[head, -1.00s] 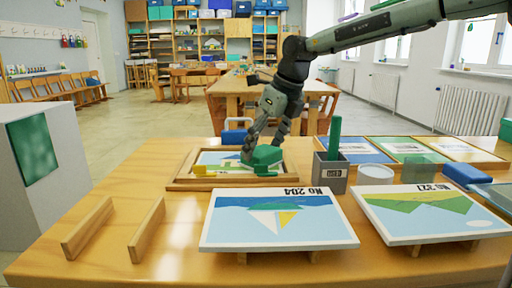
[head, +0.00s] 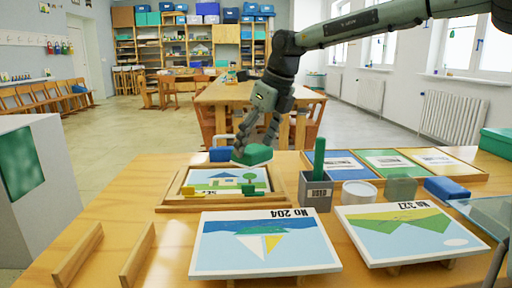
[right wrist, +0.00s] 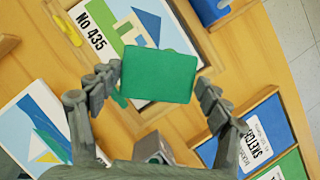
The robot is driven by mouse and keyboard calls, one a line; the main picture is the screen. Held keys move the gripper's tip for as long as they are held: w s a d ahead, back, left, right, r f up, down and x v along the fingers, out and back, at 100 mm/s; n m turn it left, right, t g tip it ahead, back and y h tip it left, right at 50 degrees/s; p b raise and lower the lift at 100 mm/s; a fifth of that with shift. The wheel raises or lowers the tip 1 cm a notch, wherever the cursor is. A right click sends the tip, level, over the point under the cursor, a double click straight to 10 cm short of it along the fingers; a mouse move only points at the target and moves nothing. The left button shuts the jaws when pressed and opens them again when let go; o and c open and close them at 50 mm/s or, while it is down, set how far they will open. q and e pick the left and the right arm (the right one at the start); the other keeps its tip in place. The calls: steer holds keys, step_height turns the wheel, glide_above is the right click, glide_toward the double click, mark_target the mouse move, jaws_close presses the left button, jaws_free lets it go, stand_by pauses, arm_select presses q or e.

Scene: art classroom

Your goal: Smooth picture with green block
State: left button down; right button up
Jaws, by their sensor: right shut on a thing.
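My right gripper (head: 250,150) is shut on the green block (head: 254,156). It holds the block above the far edge of the framed picture, apart from its surface as far as I can tell. The picture (head: 215,181), with a house and a tree, lies in a wooden frame (head: 180,206) on the table. In the right wrist view the green block (right wrist: 158,75) sits between the two fingers (right wrist: 160,90) and hides part of the picture (right wrist: 100,32), labelled No 435. My left gripper is not in view.
Picture boards No 204 (head: 265,255) and No 327 (head: 400,238) stand in front. A grey holder (head: 315,194) with a green upright piece is right of the frame. A blue block (head: 222,154) sits behind it. Wooden rails (head: 78,255) stand at left.

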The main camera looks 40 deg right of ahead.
steer(key=shift+a+r, duration=0.1)
steer(key=shift+r, duration=0.15)
steer(key=shift+r+p, duration=0.95)
steer(key=shift+r, duration=0.55)
